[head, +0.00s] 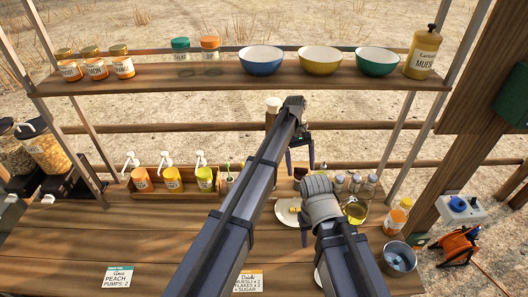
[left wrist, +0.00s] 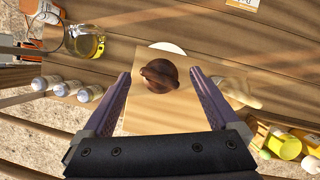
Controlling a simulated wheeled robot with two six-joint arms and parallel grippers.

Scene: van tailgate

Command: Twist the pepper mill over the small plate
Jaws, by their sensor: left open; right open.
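A dark brown round top with a small knob, which looks like the pepper mill (left wrist: 160,76), shows from above in the left wrist view. It stands between the spread fingers of my left gripper (head: 299,167), with a gap on each side. That gripper is open and empty. In the head view the mill is mostly hidden by my arms. A white plate (head: 287,213) with something yellow on it lies just left of my right gripper (head: 318,187). A white plate edge (left wrist: 168,47) also shows behind the mill.
A pale square board (left wrist: 145,117) lies around the mill. A jug of yellow liquid (head: 355,210), small jars (head: 354,184) and a metal bucket (head: 398,258) stand to the right. A pump-bottle rack (head: 150,193) is at the left. A shelf (head: 200,77) with bowls runs above.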

